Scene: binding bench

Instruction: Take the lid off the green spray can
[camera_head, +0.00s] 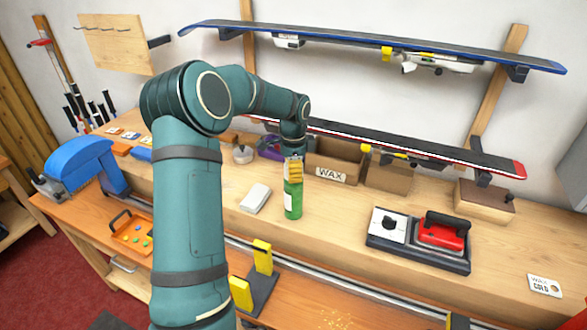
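The green spray can (293,198) stands upright on the wooden bench, near the middle of the view. My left gripper (294,172) points down right over the top of the can, with yellow, ribbed finger surfaces in sight. The gripper covers the can's top, so I cannot make out the lid. I cannot tell whether the fingers are closed on it or only around it. My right gripper is not in view.
A white block (256,198) lies left of the can. A cardboard box marked WAX (331,173) stands close behind. A black tray (398,256) with a red iron (442,231) is to the right. Skis (400,147) hang above the bench's rear.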

